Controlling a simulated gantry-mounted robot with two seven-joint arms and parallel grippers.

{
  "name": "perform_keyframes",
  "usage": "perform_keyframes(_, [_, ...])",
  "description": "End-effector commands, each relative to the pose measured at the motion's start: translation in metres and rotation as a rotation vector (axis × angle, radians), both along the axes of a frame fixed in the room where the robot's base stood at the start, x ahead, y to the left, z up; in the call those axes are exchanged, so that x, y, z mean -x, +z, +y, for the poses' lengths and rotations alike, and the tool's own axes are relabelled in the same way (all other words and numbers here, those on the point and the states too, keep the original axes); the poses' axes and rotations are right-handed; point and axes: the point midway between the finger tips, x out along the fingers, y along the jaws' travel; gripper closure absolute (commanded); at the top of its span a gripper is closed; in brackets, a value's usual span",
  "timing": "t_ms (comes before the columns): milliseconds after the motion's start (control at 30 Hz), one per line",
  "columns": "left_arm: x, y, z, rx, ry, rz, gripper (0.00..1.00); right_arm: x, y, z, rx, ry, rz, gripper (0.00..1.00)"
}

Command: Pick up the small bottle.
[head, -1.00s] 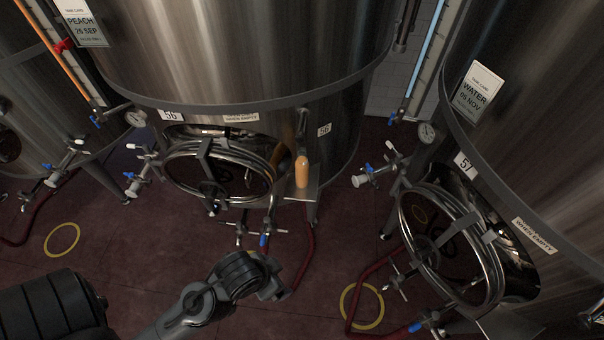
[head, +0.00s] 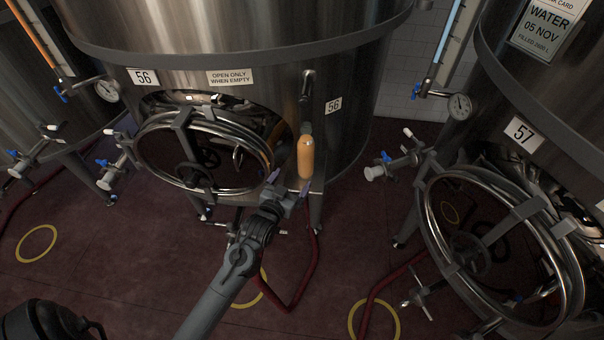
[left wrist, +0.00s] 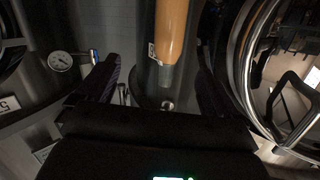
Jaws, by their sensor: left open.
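The small bottle (head: 305,158) is orange with a darker top and stands upright at the front of the middle tank, right of its round hatch. In the left wrist view the bottle (left wrist: 172,35) appears upside down, above the gap between the fingers. My left gripper (head: 288,184) is open, just below and in front of the bottle in the head view. Its spread fingers also show in the left wrist view (left wrist: 159,66), with nothing held between them. The bottle's base and support are partly hidden by the gripper. My right gripper is not in view.
The middle tank's round hatch (head: 205,152) with its metal ring is close left of the gripper. Tank 57's hatch (head: 500,250) stands at the right. A valve (head: 392,167) sticks out between the tanks. Red hoses (head: 302,290) lie on the dark red floor.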

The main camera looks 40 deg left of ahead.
Motion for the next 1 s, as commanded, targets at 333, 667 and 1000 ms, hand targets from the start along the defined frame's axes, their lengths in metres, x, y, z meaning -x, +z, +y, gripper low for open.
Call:
perform_keyframes(333, [-0.051, -0.055, 0.025, 0.052, 0.072, -0.131, 0.06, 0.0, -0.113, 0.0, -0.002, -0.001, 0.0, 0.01])
perform_keyframes(667, [-0.074, -0.045, 0.028, 0.061, 0.072, -0.189, 0.06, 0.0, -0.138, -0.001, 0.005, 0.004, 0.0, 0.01])
perform_keyframes(1000, [-0.113, -0.044, 0.042, 0.061, 0.073, -0.189, 0.06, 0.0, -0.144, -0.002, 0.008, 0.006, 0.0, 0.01])
